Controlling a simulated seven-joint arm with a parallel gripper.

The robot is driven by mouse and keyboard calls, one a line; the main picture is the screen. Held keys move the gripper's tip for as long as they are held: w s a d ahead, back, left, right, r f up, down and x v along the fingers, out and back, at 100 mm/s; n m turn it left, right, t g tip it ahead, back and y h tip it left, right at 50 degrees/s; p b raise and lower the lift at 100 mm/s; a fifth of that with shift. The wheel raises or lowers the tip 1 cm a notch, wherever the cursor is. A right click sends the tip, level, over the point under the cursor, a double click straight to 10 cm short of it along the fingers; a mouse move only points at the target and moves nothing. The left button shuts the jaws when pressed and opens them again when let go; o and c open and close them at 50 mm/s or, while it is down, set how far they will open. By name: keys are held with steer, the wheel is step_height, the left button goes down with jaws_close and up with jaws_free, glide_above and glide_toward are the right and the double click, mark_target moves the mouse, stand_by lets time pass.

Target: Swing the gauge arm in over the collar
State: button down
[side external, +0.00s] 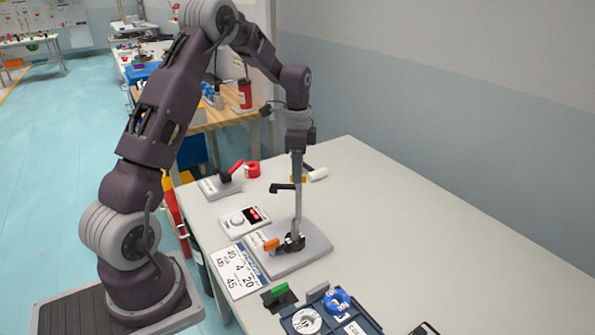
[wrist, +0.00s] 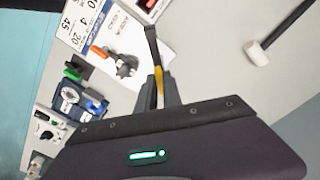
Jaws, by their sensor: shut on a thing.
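The gauge arm (side external: 283,187) is a dark bar at the top of a thin upright grey post (side external: 298,210). In the wrist view the gauge arm (wrist: 151,42) runs forward from between my fingers and has a yellow section. My gripper (side external: 297,178) points down and is shut on the gauge arm; in the wrist view my gripper (wrist: 159,90) closes around the yellow section. The collar (side external: 293,243) looks like a dark fitting low on a grey base plate (side external: 312,250), beside an orange lever (side external: 271,244). In the wrist view the collar (wrist: 127,66) lies left of the gauge arm, not under it.
A white box with a red display (side external: 245,219) and a red-handled station (side external: 222,182) stand behind. A number card (side external: 238,268) lies left of the plate. A white-ended tool (wrist: 258,53) lies apart. The table's right side is clear.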

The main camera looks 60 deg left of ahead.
stand_by(0.4)
steer(key=n, duration=0.4)
steer(key=shift+r+n, duration=0.1)
steer(key=shift+n, duration=0.2)
steer(key=n, duration=0.4)
steer(key=shift+d+n, duration=0.1)
steer(key=shift+n, duration=0.2)
steer(key=n, duration=0.4)
steer(key=shift+w, duration=0.1)
steer(key=shift+n, duration=2.3)
steer(key=c, duration=1.5)
jaws_free()
steer(key=shift+d, duration=0.1)
